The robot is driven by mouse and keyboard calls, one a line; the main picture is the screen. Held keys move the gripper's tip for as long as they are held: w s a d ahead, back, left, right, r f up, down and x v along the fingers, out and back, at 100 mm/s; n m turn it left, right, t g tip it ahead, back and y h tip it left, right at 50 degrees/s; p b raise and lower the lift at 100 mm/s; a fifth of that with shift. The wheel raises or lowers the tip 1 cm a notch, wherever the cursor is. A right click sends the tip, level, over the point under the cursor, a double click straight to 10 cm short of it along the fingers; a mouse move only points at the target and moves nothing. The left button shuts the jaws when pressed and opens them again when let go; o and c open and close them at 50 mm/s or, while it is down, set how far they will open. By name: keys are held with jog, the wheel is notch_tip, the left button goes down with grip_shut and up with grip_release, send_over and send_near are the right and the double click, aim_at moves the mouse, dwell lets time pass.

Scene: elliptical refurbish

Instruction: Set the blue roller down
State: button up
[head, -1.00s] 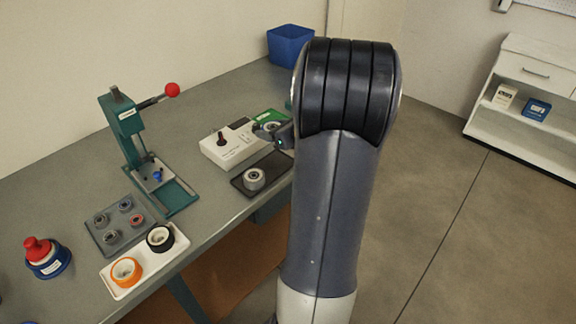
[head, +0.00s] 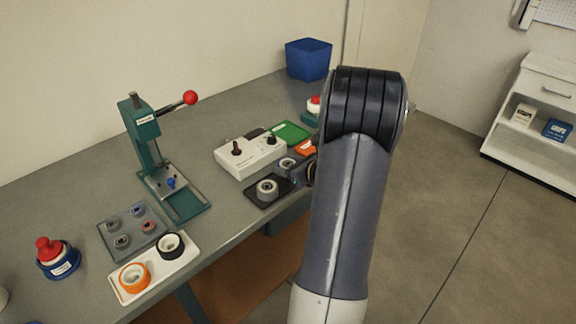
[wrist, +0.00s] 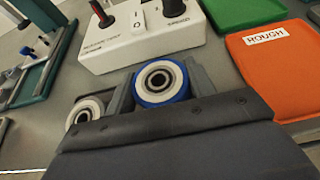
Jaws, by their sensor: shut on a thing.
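The blue roller (wrist: 183,91) has a blue rim, a pale ring and a dark bearing centre. In the wrist view it sits between the two grey fingers of my gripper (wrist: 160,88), which is shut on it. In the head view the blue roller (head: 287,163) is at the back right end of a black tray (head: 253,201), close beside the white control box. Whether it touches the tray is unclear. My gripper (head: 296,173) is partly hidden by my arm there. A pale roller (head: 267,188) stands on the tray; it also shows in the wrist view (wrist: 84,111).
The white control box (head: 235,165) with black knobs stands just behind. A green tray (head: 291,131) and an orange tray (wrist: 275,85) labelled ROUGH lie at the back right. A green press (head: 150,150) with a red-knobbed lever stands left. The bench's front edge is close to the black tray.

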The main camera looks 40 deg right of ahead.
jog(key=shift+f+b, duration=0.5)
jog(key=shift+f, duration=0.05)
jog(key=o, duration=1)
jog(key=shift+r, duration=0.1)
jog(key=shift+r+p, duration=0.55)
jog(key=shift+p, duration=0.15)
jog(key=v, duration=1.2)
